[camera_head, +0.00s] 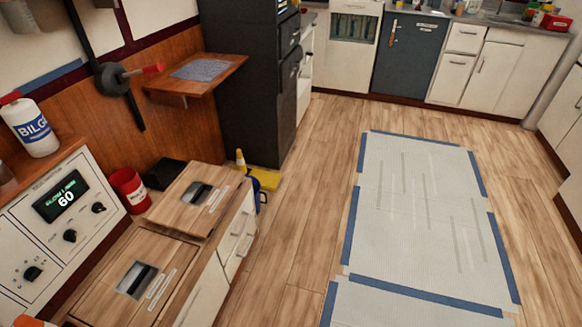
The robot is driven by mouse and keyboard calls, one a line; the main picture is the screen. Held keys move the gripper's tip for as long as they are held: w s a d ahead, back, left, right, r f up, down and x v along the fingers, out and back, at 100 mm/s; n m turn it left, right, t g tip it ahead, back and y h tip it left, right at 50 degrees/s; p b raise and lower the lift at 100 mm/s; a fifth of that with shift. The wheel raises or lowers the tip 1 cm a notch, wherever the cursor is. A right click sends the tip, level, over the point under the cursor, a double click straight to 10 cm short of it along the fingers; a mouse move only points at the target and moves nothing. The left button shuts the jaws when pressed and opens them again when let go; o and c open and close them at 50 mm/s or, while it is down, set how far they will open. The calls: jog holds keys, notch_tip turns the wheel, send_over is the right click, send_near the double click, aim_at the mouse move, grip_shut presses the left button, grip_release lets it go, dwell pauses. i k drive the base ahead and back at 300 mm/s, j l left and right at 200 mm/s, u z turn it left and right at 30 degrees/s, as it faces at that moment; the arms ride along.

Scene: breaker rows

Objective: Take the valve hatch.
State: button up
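Two wooden hatches with dark recessed pulls and small pale labels lie on the low cabinet at the lower left. The farther hatch (178,213) appears slightly raised or shifted on its top. The nearer hatch (105,295) lies closer to the camera. The labels are too small to read, so I cannot tell which one is the valve hatch. My gripper is not in view.
A control panel (85,188) showing 60 and a white BILGE bottle (32,128) stand at the left. A red bucket (130,190) is beside the hatches. A yellow object with a cone (262,178) is behind the cabinet. Wooden floor (290,215) is free beside the taped mat (415,285).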

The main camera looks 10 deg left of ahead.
aim_at(194, 202)
jog(key=i+l, duration=0.15)
jog(key=i, duration=0.6)
jog(key=i+l+z, duration=0.15)
jog(key=i, duration=0.55)
jog(key=i+u, duration=0.55)
jog(key=u, duration=0.2)
jog(key=i+l+u, duration=0.15)
jog(key=u, duration=0.2)
jog(key=i+u, duration=0.15)
jog(key=u, duration=0.25)
jog(key=i+u, duration=0.15)
jog(key=u, duration=0.25)
jog(key=i+u, duration=0.15)
jog(key=u, duration=0.25)
jog(key=i+l+u, duration=0.15)
jog(key=u, duration=0.25)
jog(key=i+l+u, duration=0.1)
jog(key=u, duration=0.3)
jog(key=i+l+u, duration=0.25)
jog(key=k, duration=0.1)
